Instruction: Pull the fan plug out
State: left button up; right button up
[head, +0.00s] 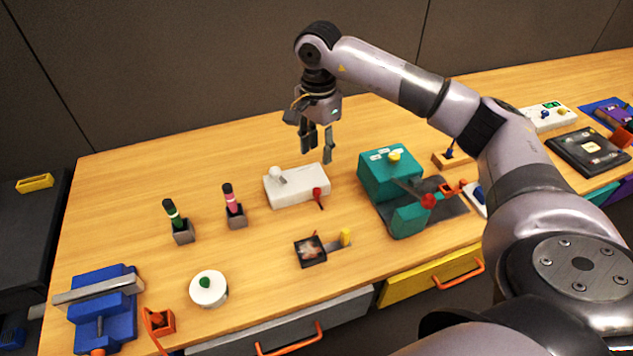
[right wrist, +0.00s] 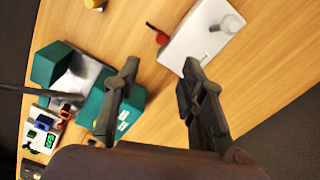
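No part is plainly marked as a fan plug, and I cannot tell which one it is. A small black square box (head: 310,251) with a yellow upright piece (head: 345,237) beside it sits mid-table. A white box (head: 297,187) with a white knob (head: 277,175) and a red lever (head: 317,196) lies behind it; it also shows in the right wrist view (right wrist: 190,44). My right gripper (head: 319,150) is open and empty, fingers down, above the table behind the white box. Its fingers stand apart in the right wrist view (right wrist: 162,72). My left gripper is out of view.
A teal machine (head: 376,172) with a yellow knob and red-tipped lever stands right of the white box. Green (head: 175,217) and pink (head: 232,203) pens stand in grey holders at left. A blue vise (head: 105,310) is front left. The back left tabletop is clear.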

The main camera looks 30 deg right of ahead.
send_near(317, 189)
jog(key=shift+s+p, duration=0.15)
jog(key=shift+p, duration=0.15)
notch_tip(317, 189, down, 8)
jog(key=shift+r+p, duration=0.25)
jog(key=shift+p, duration=0.35)
jog(key=shift+f, duration=0.5)
grip_shut()
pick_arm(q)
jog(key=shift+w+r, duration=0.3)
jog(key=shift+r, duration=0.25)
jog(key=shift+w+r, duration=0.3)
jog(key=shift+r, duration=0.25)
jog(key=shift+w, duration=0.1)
